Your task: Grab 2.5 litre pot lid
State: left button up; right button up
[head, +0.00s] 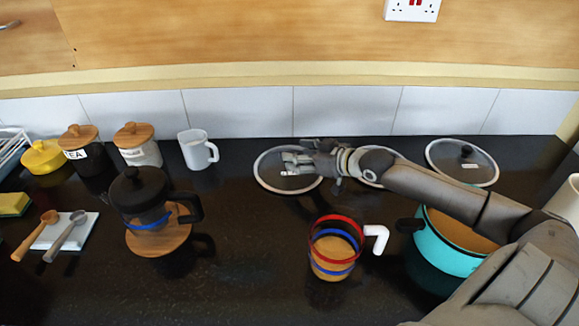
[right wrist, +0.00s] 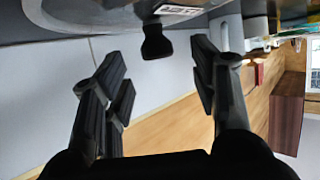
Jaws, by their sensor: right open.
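Three round glass pot lids with pale rims lie on the dark worktop at the back: a left lid (head: 268,180), a middle lid (head: 372,183) mostly hidden by my right arm, and a right lid (head: 462,162) with a black knob. Their small labels are too small to read, so I cannot tell which is the 2.5 litre one. My right gripper (head: 298,160) is over the left lid and covers its knob. In the right wrist view, the picture is upside down; the black knob (right wrist: 156,42) shows between the open fingers (right wrist: 162,70), apart from both.
A turquoise pot (head: 447,250) stands under my right arm at the right. A striped glass mug (head: 335,262) stands in front. A black coffee press (head: 140,195), white mug (head: 194,150) and canisters (head: 138,150) stand left. The tiled wall (head: 240,112) is close behind.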

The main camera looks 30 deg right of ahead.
jog(key=shift+p+x, duration=0.35)
jog(key=shift+x, duration=1.95)
jog(key=shift+f, duration=0.1)
jog(key=shift+d, duration=0.1)
grip_shut()
